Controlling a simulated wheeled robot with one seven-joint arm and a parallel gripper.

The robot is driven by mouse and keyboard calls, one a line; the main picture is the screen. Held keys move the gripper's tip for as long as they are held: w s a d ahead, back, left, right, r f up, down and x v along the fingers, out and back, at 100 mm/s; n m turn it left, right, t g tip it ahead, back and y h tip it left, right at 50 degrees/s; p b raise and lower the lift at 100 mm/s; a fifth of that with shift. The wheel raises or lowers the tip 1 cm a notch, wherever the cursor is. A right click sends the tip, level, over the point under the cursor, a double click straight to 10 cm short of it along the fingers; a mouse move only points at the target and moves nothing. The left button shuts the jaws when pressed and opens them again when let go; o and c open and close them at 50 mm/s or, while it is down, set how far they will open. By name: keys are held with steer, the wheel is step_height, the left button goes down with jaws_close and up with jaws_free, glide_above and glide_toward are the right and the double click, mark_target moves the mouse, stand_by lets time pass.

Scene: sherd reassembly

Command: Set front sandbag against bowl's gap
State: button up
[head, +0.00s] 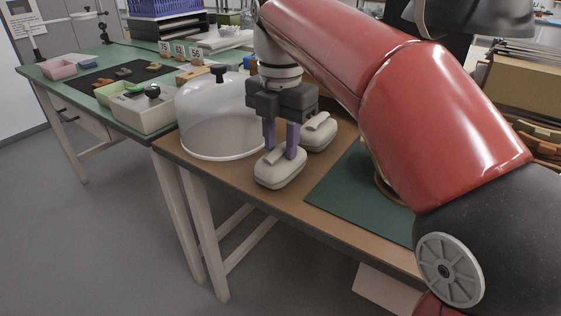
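The front sandbag (279,174) is a pale grey oval bag with a raised grip on top, lying at the left front edge of the brown table. My gripper (280,153) points down over it, its two purple fingers apart on either side of the grip. I cannot tell whether they press on it. The bowl (383,188) is mostly hidden behind my red arm; only a brownish sliver of its left side shows on the green mat (335,201). Its gap is not visible.
A second sandbag (319,134) lies just behind the front one. A clear dome with a black knob (220,70) stands to the left. A green-topped table (60,75) with trays stands further left.

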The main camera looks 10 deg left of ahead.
mark_target(281, 147)
jaws_close()
steer(key=shift+r, duration=0.15)
step_height(281, 147, up, 5)
steer(key=p, duration=0.5)
steer(key=shift+p, duration=0.3)
steer(key=shift+r, duration=0.9)
